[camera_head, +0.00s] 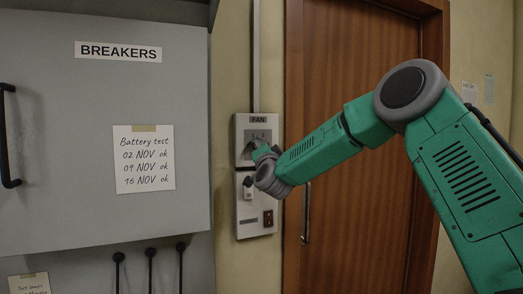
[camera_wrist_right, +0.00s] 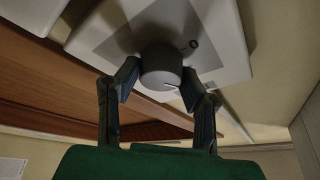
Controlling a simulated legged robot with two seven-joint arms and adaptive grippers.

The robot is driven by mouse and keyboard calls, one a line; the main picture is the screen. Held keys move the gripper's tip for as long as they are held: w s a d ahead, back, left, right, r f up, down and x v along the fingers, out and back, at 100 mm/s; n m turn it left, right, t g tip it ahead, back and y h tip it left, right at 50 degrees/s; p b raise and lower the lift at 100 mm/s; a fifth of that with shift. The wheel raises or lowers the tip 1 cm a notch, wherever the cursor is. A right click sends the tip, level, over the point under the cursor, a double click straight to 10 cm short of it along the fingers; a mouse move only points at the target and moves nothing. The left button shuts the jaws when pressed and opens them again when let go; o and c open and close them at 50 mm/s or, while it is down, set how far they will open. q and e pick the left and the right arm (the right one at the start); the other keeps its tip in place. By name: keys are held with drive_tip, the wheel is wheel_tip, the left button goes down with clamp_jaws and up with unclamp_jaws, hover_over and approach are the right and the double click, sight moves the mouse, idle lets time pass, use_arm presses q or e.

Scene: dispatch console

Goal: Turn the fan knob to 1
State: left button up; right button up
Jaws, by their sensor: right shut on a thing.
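The fan knob (camera_wrist_right: 161,66) is a grey round knob on a pale plate. In the right wrist view it sits between the two fingers of my right gripper (camera_wrist_right: 159,82), which is shut on it. A light pointer line shows on the knob's near edge, and a 0 mark stands on the plate beside it. In the head view the FAN panel (camera_head: 242,128) is on the wall left of the door. My right gripper (camera_head: 262,153) reaches it and hides most of the knob. The 1 mark cannot be made out. My left gripper is not in view.
A grey BREAKERS cabinet (camera_head: 60,110) with a black handle fills the left. A wooden door (camera_head: 345,55) stands right of the panel, behind my right arm. Below the fan knob are another small control (camera_head: 248,187) and a dark red switch (camera_head: 268,218).

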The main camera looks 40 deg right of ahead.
drive_tip(key=shift+f, duration=0.35)
drive_tip(key=o, duration=1.1)
drive_tip(key=shift+o, duration=0.2)
drive_tip(key=shift+w+d, duration=0.1)
drive_tip(key=shift+w, duration=0.1)
drive_tip(key=shift+s+r, duration=0.1)
drive_tip(key=v, duration=1.1)
drive_tip(key=shift+s+a+f, duration=0.2)
drive_tip(key=shift+a+f, duration=0.05)
drive_tip(key=shift+f, duration=0.1)
